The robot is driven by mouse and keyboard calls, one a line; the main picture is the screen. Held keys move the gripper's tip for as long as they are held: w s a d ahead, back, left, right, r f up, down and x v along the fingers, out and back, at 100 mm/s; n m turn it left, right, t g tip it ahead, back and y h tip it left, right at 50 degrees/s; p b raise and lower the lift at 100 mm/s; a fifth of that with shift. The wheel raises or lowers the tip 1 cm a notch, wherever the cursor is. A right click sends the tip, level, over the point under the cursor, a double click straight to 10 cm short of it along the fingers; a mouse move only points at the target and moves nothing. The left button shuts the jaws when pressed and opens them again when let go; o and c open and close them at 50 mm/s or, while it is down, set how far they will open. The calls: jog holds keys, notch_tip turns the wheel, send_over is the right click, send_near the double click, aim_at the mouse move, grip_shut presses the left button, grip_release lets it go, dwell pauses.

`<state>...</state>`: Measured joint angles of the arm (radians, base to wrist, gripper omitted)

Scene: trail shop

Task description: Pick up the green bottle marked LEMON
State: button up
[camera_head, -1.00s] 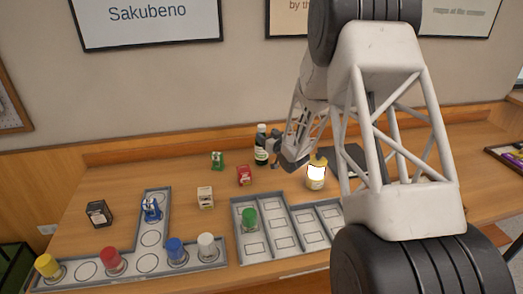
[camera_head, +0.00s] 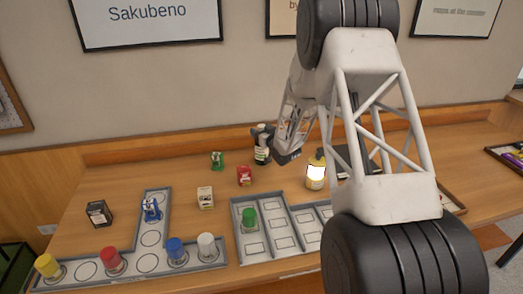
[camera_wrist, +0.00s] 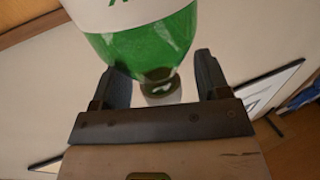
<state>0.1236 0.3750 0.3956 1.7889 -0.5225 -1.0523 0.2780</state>
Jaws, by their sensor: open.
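A dark green bottle with a white label (camera_head: 261,155) stands upright at the back of the wooden table in the head view. Its upper part is partly covered by my gripper (camera_head: 270,138). In the wrist view the green bottle (camera_wrist: 150,45) appears upside down, its label cut off by the top edge. Only a bit of green marking shows on the label, and I cannot read LEMON. My gripper (camera_wrist: 160,65) is open, with one finger on each side of the bottle's narrow cap end. I see gaps between the fingers and the bottle.
Trays with circles (camera_head: 150,240) and slots (camera_head: 282,243) lie in front. The wall is close behind.

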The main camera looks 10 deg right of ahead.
aim_at(262, 126)
grip_shut()
dwell(0.5)
jog(key=shift+r, duration=1.7)
jog(key=shift+s+r, duration=0.15)
jog(key=s+r, duration=0.1)
jog(key=s, duration=1.4)
jog(key=shift+s+a+r, duration=0.15)
jog(key=shift+s+a, duration=0.05)
jog(key=shift+a, duration=0.1)
jog(key=shift+s, duration=0.15)
dwell(0.6)
